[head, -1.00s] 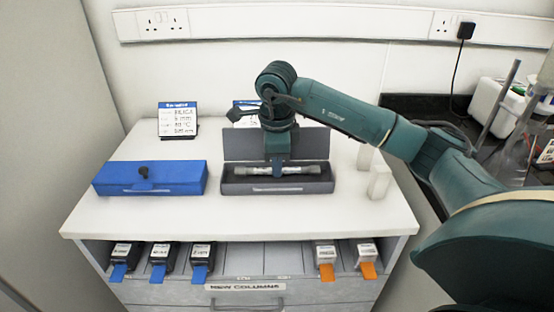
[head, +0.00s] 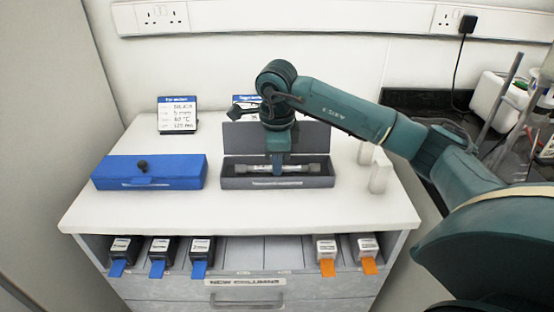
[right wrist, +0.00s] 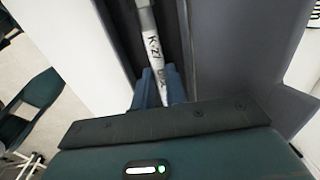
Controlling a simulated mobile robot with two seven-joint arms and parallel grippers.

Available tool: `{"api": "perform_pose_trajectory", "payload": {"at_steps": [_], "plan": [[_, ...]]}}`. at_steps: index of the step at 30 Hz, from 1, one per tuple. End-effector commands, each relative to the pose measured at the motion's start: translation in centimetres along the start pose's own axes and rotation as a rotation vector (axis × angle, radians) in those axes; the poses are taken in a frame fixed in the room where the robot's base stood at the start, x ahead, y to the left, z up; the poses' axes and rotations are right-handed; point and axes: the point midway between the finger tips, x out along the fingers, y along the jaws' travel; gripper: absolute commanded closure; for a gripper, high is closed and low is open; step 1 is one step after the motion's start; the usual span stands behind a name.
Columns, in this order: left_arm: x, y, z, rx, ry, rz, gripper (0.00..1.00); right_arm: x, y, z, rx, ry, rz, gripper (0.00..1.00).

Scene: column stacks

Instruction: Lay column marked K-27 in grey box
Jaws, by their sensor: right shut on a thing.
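The grey box (head: 240,184) stands open on the white bench top, its lid (head: 240,140) raised at the back. The silver column (head: 312,168) lies lengthwise in the box's opening, between its side walls. In the right wrist view the column (right wrist: 153,48) carries the marking K-27. My right gripper (head: 278,171) reaches down from above and is shut on the column's middle; its fingers (right wrist: 160,88) stand on either side of it. I cannot tell whether the column touches the box floor. My left gripper is not in view.
A closed blue box (head: 150,174) with a black knob stands left of the grey box. White blocks (head: 379,178) stand to its right. Label cards (head: 177,115) stand at the back. Below, a shelf holds several small boxes with blue or orange tabs (head: 327,265).

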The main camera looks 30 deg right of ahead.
Motion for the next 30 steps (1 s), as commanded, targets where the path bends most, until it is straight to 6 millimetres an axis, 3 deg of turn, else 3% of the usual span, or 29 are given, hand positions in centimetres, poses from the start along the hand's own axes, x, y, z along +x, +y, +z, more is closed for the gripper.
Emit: {"api": "perform_pose_trajectory", "payload": {"at_steps": [8,9,18,27,30], "plan": [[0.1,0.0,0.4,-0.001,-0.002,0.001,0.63,0.4,0.0,0.0,0.001,0.000,-0.001,1.00],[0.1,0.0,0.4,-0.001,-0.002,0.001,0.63,0.4,0.0,0.0,0.001,0.000,-0.001,0.85],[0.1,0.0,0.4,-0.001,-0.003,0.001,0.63,0.4,0.0,0.0,0.000,0.000,0.000,0.61],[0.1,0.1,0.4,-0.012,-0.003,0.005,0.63,0.5,0.1,0.0,0.000,0.001,0.001,0.61],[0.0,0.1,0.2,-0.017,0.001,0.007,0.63,-0.9,0.0,0.0,0.000,-0.001,-0.002,0.61]]}}
